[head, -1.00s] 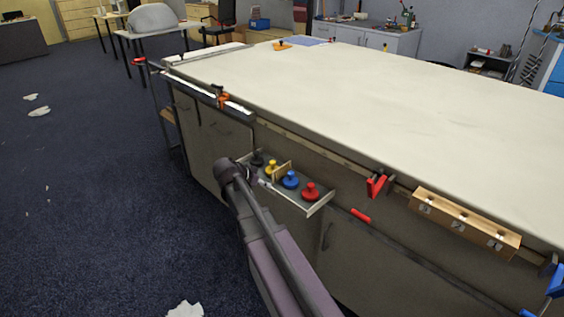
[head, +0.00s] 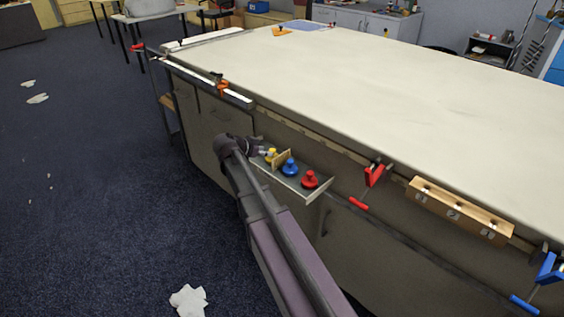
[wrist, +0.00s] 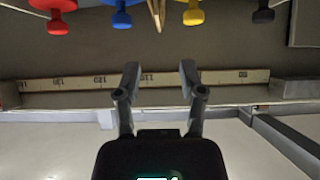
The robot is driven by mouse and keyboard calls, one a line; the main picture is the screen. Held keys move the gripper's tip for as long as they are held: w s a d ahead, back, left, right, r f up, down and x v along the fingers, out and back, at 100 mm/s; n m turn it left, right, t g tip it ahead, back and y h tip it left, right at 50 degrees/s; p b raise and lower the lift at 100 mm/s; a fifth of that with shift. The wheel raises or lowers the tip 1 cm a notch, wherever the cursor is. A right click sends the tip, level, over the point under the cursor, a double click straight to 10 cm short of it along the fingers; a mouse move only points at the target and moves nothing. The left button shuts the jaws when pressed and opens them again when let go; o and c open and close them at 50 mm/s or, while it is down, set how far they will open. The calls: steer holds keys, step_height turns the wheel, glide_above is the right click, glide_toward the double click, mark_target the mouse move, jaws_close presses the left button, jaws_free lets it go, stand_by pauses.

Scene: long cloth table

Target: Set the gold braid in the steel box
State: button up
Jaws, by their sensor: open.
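The long pale table (head: 400,95) is mostly bare. Its front carries the shelf with red (head: 310,180), blue (head: 290,168) and yellow (head: 270,157) knobs, a red clamp (head: 374,175), a wooden block (head: 458,210) and a blue clamp (head: 548,268). Open floor lies left.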

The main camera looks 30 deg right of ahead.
mark_target(280, 154)
steer(key=b+x, duration=0.3)
steer(key=x, duration=0.3)
steer(key=shift+d+f, duration=0.1)
steer(key=shift+f, duration=0.2)
steer(key=shift+w+d+f+b, duration=0.1)
steer(key=shift+w+d+b, duration=0.05)
steer(key=shift+d+b, duration=0.2)
steer(key=shift+b+x, duration=1.2)
steer(key=shift+x, duration=0.7)
steer(key=shift+w+d+f+b, duration=0.15)
steer(key=shift+d+f+b, duration=0.2)
steer(key=shift+d+f, duration=0.15)
steer(key=shift+c, duration=0.2)
jaws_close()
